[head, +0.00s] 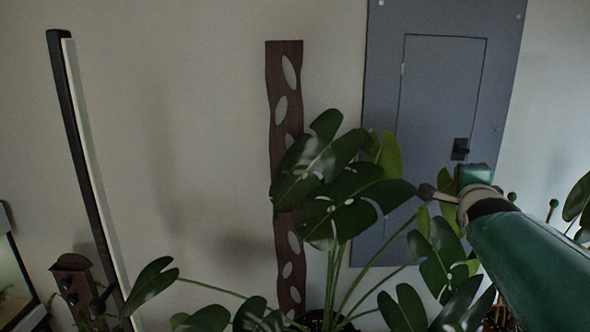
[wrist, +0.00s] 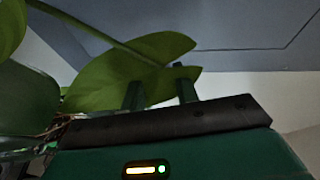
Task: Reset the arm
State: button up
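My gripper (wrist: 160,90) shows in the wrist view as two short dark green fingers standing apart, with nothing visibly clamped between them. A green leaf (wrist: 120,68) lies behind the fingers and very close; I cannot tell whether it touches them. In the head view my green arm reaches in from the right edge, and its end is beside the right-hand leaves of the large split-leaf plant (head: 352,217), in front of the grey wall panel. The fingertips are not clear in that view.
A grey panel (head: 430,120) with a black latch is on the wall. A brown slotted board (head: 283,105) stands behind the plant. A dark upright bar (head: 85,165), a brown post (head: 75,280) and a glass-sided case (head: 15,280) are at left. Bare wall lies between bar and board.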

jog(key=s+a+f+n+g+y, duration=0.6)
jog(key=s+a+f+n+g, duration=0.3)
jog(key=s+a+f+n, duration=1.2)
jog(key=shift+s+a+f+g+y, duration=0.25)
jog(key=shift+s+a+g+y, duration=0.2)
jog(key=shift+s, duration=0.4)
